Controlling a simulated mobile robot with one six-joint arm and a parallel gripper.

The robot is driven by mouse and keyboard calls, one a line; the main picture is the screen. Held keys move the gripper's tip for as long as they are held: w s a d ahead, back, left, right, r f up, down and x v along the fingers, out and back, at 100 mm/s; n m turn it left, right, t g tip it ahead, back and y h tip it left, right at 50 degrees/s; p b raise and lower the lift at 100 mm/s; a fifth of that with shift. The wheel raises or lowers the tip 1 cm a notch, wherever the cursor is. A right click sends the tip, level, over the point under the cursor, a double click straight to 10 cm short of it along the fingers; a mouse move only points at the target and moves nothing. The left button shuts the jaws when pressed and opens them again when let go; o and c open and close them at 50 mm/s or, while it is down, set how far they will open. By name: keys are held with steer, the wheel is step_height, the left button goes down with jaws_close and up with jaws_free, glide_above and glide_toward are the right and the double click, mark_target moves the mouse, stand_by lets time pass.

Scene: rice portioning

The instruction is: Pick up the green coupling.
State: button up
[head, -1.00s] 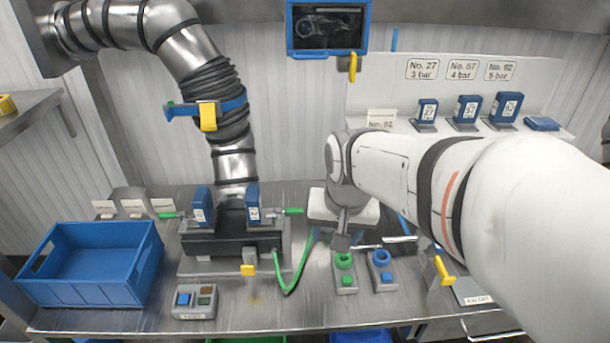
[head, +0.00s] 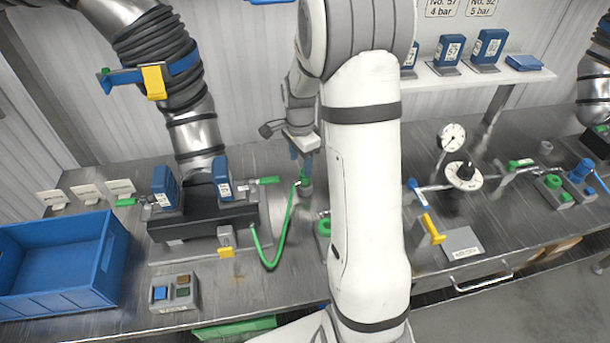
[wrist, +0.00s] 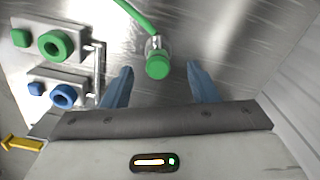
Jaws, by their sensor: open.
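The green coupling is a green cap with a metal collar on the end of a green hose. In the wrist view the coupling (wrist: 157,66) lies between my two blue fingers, with a gap on each side. My gripper (wrist: 158,74) is open and empty. In the head view the coupling (head: 305,181) shows just below my gripper (head: 301,162), partly covered by the fingers. The green hose (head: 272,258) loops from the coupling to the black block (head: 205,218) on its left.
In the wrist view a green ring socket (wrist: 57,45) and a blue ring socket (wrist: 63,96) stand to the left. A dial gauge (head: 452,137) stands at the right.

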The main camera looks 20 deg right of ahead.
steer(key=f, duration=0.2)
steer(key=f+p, duration=0.1)
steer(key=f, duration=0.1)
steer(key=d+f, duration=0.1)
steer(key=f, duration=0.1)
steer(key=shift+s+p, duration=0.1)
steer(key=shift+p, duration=0.25)
steer(key=c, duration=1.2)
steer(key=shift+o, duration=0.2)
step_height(320, 180, up, 10)
steer(key=shift+r+b, duration=0.15)
steer(key=shift+b, duration=0.75)
